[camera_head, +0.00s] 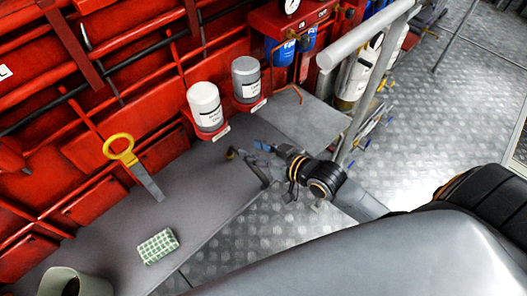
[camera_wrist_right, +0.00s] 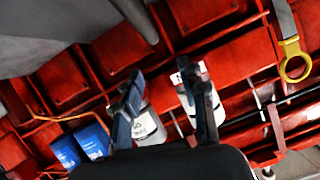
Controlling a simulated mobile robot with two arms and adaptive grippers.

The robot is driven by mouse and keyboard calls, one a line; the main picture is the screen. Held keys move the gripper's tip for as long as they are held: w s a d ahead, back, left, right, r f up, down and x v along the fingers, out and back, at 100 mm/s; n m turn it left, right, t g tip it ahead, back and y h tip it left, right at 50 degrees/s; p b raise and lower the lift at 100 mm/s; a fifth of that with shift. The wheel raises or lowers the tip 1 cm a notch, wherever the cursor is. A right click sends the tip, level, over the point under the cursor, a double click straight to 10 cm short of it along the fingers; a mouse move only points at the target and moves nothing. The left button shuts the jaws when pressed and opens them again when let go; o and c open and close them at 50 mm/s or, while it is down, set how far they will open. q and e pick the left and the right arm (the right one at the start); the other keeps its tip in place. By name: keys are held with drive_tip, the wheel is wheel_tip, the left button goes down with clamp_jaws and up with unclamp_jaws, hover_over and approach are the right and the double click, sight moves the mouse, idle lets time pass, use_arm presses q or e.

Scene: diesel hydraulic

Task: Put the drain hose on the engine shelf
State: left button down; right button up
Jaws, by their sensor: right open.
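The grey engine shelf (camera_head: 205,190) runs along the red engine wall. My right gripper (camera_head: 260,158) is open over the shelf's front edge. In the right wrist view its two fingers (camera_wrist_right: 162,80) stand apart with nothing between them. A short dark piece with a brass-coloured end (camera_head: 231,153) shows beside the fingers; I cannot tell whether it is the drain hose or part of the gripper. No other hose-like thing lies clearly on the shelf. My left gripper is not in view.
White (camera_head: 205,106) and grey (camera_head: 246,80) canisters sit in red holders behind. The shelf's middle is clear.

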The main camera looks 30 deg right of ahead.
drive_tip(key=v, duration=0.3)
drive_tip(key=shift+s+d+r, duration=0.1)
drive_tip(key=shift+s+r, duration=0.1)
drive_tip(key=shift+s, duration=0.1)
idle(0.3)
